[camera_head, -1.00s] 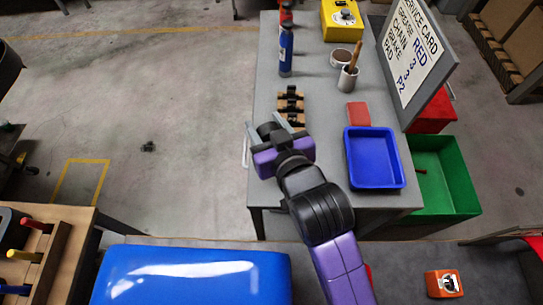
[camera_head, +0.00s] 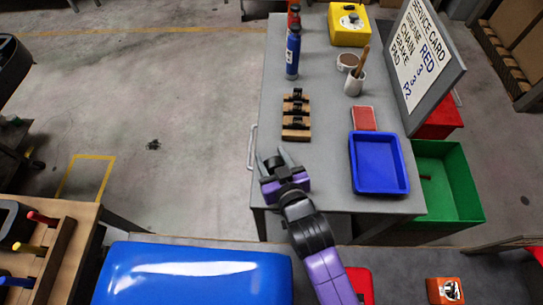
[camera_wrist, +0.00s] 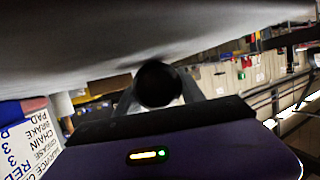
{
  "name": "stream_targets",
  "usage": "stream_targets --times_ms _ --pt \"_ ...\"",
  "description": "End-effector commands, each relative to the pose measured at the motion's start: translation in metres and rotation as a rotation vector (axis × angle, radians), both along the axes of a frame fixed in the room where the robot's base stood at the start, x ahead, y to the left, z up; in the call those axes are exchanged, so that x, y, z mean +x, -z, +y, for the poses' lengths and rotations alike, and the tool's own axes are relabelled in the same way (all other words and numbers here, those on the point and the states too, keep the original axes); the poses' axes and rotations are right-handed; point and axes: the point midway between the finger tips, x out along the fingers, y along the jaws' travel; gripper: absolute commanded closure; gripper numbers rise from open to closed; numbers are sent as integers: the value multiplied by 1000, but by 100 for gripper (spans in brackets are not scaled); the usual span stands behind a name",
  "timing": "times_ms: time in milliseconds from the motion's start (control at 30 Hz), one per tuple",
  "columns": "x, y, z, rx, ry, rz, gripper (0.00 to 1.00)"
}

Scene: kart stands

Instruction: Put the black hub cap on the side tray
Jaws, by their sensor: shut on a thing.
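My gripper (camera_head: 271,157) is over the near left corner of the grey table, its fingers pointing away from me. It is shut on a round black thing (camera_wrist: 157,84), which looks like the black hub cap. In the wrist view this thing sits between the fingers, dark and end-on, close to the grey surface. In the head view it is small and partly hidden by the gripper. The blue tray (camera_head: 379,187) lies empty on the table's near right part, to the right of my gripper.
A wooden rack (camera_head: 296,134) with several black pieces stands just beyond my gripper. A red block (camera_head: 363,118) lies behind the blue tray. A blue bottle (camera_head: 292,52), a cup (camera_head: 354,83) and a sign board (camera_head: 423,55) stand farther back. The tabletop between gripper and tray is clear.

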Motion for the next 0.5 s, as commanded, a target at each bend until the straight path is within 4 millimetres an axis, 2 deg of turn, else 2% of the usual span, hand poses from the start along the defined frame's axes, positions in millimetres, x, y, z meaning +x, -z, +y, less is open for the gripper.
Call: stream_targets --times_ms 267,300,367,500 --pt "0 4 0 0 0 0 100" --pt "0 2 0 0 0 0 46" --pt "0 2 0 0 0 0 34" --pt "0 2 0 0 0 0 32"
